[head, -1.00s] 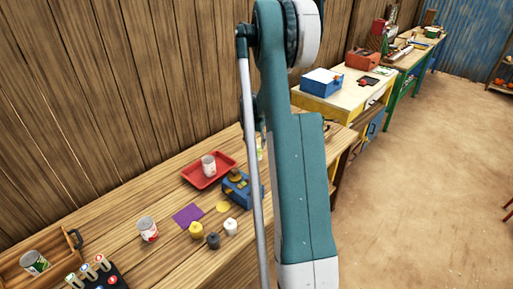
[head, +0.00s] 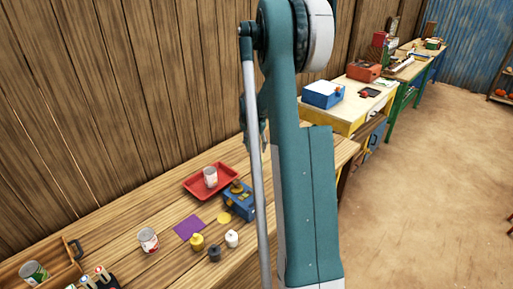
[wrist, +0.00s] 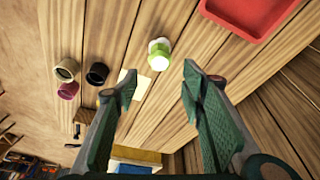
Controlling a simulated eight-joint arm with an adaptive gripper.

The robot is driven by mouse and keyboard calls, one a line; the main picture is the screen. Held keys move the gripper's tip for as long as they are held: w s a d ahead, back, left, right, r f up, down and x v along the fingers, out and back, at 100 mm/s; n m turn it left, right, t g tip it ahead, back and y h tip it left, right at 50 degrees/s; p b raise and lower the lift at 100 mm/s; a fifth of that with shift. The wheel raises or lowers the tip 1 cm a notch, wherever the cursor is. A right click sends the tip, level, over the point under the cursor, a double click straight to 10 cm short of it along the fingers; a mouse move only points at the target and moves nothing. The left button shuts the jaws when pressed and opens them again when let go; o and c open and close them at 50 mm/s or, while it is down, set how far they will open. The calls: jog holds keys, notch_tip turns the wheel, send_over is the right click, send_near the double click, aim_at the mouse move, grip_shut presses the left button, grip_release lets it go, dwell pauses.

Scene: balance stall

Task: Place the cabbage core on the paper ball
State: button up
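In the wrist view a small lime-green and white object (wrist: 159,54) stands on the plank bench, ahead of my gripper and between its fingers. I cannot tell whether it is the cabbage core, the paper ball or both together. My gripper (wrist: 158,88) is open and empty, its two green fingers wide apart and short of that object. In the head view my own arm hides the gripper and the bench behind it, and I cannot make out a cabbage core or paper ball there.
The wrist view shows a red tray (wrist: 250,15), a pale card (wrist: 137,84), and beige (wrist: 67,70), black (wrist: 97,73) and magenta (wrist: 68,90) pots. The head view shows a bench with a red tray (head: 190,186), purple square (head: 188,228), can (head: 148,240) and blue box (head: 238,206).

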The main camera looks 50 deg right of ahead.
dwell(0.5)
jog(key=s+a+r+n+t, duration=0.1)
jog(key=s+a+r+n, duration=0.1)
jog(key=a+r, duration=0.65)
jog(key=s+a+r+n+t, duration=0.15)
jog(key=a+r, duration=0.25)
jog(key=a, duration=0.9)
jog(key=s+a+r+n+t, duration=0.1)
jog(key=s+a+r+n, duration=0.2)
jog(key=a+r, duration=0.5)
jog(key=s+a+f+n+t+y, duration=0.1)
jog(key=s+a+n, duration=0.2)
jog(key=s+a, duration=0.8)
jog(key=s+a+f+n+t+y, duration=0.1)
jog(key=s+a+n, duration=0.3)
jog(key=s+a, duration=0.7)
jog(key=shift+s+a+y, duration=0.25)
jog(key=shift+a+y, duration=0.15)
jog(key=shift+a, duration=2.85)
jog(key=shift+f+t, duration=0.1)
jog(key=shift+t, duration=0.15)
jog(key=shift+f+b, duration=1.65)
jog(key=shift+b, duration=0.05)
